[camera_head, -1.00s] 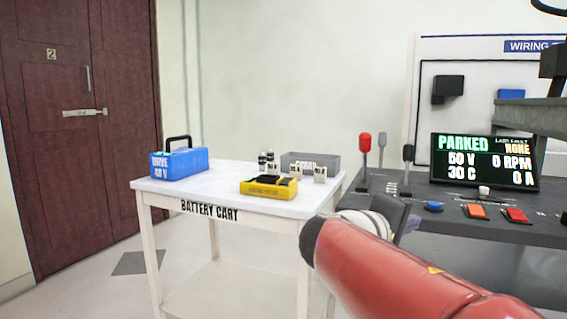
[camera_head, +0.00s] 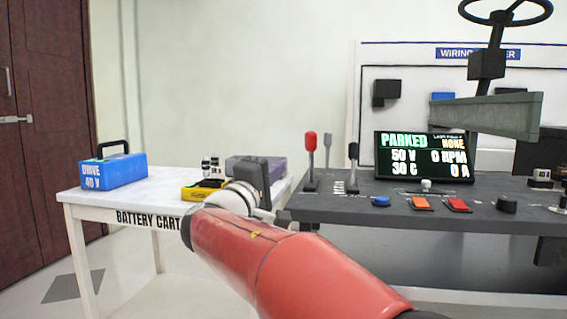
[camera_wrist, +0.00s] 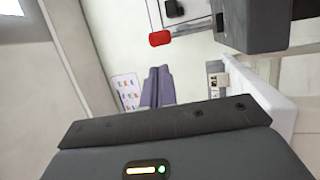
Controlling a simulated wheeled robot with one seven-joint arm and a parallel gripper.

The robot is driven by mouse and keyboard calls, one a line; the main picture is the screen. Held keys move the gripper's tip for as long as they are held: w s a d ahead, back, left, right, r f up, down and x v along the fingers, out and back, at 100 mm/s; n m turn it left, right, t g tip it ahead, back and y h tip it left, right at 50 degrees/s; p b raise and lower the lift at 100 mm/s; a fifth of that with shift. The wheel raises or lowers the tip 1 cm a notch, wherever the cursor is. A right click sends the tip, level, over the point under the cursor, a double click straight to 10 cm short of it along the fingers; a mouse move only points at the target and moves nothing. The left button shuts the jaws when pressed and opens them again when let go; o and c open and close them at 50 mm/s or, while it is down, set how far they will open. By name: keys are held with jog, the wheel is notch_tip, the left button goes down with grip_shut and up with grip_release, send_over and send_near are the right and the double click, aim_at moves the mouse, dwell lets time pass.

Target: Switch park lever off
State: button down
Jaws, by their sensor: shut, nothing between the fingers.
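A lever with a red knob (camera_head: 311,142) stands upright at the left end of the dark console (camera_head: 300,207). A grey lever (camera_head: 328,142) and a black-knobbed lever (camera_head: 353,153) stand beside it; I cannot read which is labelled park. The console display (camera_head: 424,155) reads PARKED. My gripper (camera_head: 257,180) is shut and empty, left of the levers and apart from them, over the cart's right side. Its fingertips are hard to make out. In the wrist view the red knob (camera_wrist: 159,38) lies sideways near the top, beyond the gripper body.
The white battery cart (camera_head: 80,196) holds a blue battery (camera_head: 113,171), a yellow tray (camera_head: 198,191) and a purple-grey bin (camera_head: 273,164). Blue (camera_head: 381,201), orange (camera_head: 422,203) and red (camera_head: 458,204) buttons line the console front. A steering wheel (camera_head: 505,20) hangs above right.

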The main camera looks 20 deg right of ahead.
aim_at(306, 140)
jog(key=p+x, duration=0.1)
jog(key=x, duration=1.1)
jog(key=shift+w+d+r+p, duration=0.1)
jog(key=shift+w+d+p, duration=0.1)
jog(key=shift+p, duration=0.2)
jog(key=shift+w+d+r+y+p, duration=0.15)
jog(key=shift+r+y+p, duration=0.4)
jog(key=shift+p, duration=0.6)
jog(key=w+d+p, duration=0.1)
jog(key=p, duration=0.1)
jog(key=w+d+r+n+g+y+p, duration=0.1)
jog(key=w+p, duration=0.1)
jog(key=p, duration=0.1)
jog(key=w+d+g+y+p, duration=0.1)
jog(key=w+p, duration=0.1)
jog(key=shift+d+r+p, duration=0.1)
jog(key=shift+r+p, duration=0.05)
jog(key=shift+p, duration=0.25)
jog(key=shift+w+d+r, duration=0.1)
jog(key=shift+w+d, duration=0.15)
jog(key=shift+w, duration=0.05)
jog(key=shift+n, duration=0.3)
jog(key=shift+a+r, duration=0.1)
